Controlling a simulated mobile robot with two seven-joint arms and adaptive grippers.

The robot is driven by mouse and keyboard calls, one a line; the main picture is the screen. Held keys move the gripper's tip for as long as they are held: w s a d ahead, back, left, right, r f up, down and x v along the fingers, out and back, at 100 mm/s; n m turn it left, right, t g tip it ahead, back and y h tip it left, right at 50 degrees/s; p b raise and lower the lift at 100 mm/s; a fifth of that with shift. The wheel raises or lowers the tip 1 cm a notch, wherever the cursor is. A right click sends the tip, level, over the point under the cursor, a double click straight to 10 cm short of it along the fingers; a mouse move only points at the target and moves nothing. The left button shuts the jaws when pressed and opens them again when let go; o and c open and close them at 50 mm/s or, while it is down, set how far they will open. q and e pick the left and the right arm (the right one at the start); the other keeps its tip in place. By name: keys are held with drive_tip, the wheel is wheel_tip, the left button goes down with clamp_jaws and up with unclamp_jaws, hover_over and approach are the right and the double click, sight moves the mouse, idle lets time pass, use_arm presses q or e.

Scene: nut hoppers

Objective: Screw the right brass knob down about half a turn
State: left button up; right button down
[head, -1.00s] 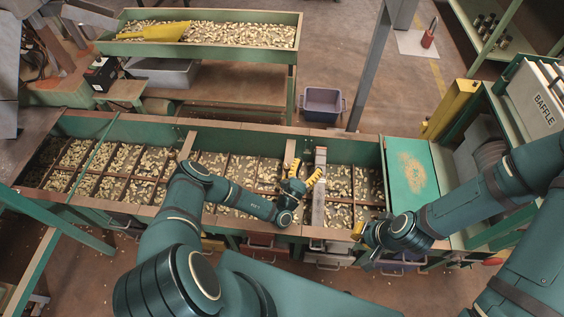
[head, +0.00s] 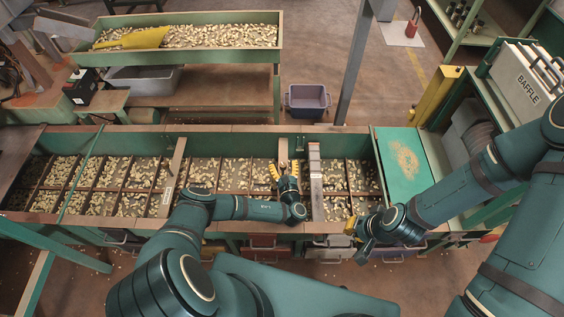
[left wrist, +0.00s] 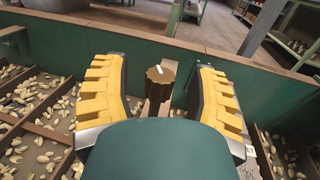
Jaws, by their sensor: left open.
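The brass knob (left wrist: 160,82) shows in the left wrist view as a ribbed brown-gold cylinder with a white mark on its top. It stands between the yellow fingers of my open left gripper (left wrist: 161,88), with a visible gap on each side. In the head view my left gripper (head: 284,170) points toward the far wall of the long hopper, just left of a grey metal bar; the knob is too small there to make out clearly. My right gripper (head: 352,228) is at the hopper's front edge, seen edge-on, so its opening is unclear.
The green hopper (head: 230,132) holds nuts in several compartments. The grey metal bar (head: 315,180) crosses it close to the right of my left gripper. A wooden divider (head: 173,172) crosses further left. A second nut trough (head: 200,57) and a purple bin (head: 307,100) stand behind.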

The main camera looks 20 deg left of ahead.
use_arm(q)
drive_tip(key=shift+x, duration=1.05)
drive_tip(key=shift+o, duration=0.3)
clamp_jaws()
